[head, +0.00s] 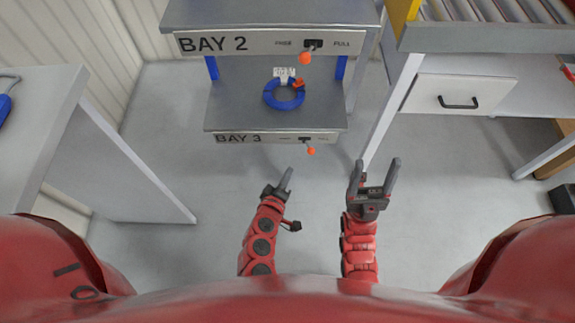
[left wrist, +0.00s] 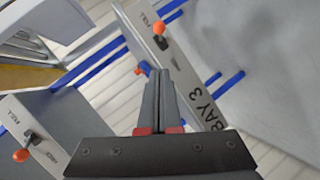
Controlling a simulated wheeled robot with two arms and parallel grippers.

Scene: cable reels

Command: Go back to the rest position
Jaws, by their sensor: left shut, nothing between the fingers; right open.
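My left gripper (head: 286,180) is shut and empty, in front of and below the BAY 3 shelf edge in the head view. Its closed fingers show in the left wrist view (left wrist: 160,85), pointing up the picture. My right gripper (head: 378,172) is open and empty, to the right of the left one, with its fingers spread apart. Both grippers are apart from the shelves and touch nothing that I can see.
A rack has a BAY 2 shelf (head: 200,44) above a BAY 3 shelf (head: 240,138), each with an orange-knobbed lever. A blue ring-shaped reel (head: 270,95) lies on BAY 3. A grey table (head: 50,110) stands left, a drawer unit (head: 430,92) right. Floor between is clear.

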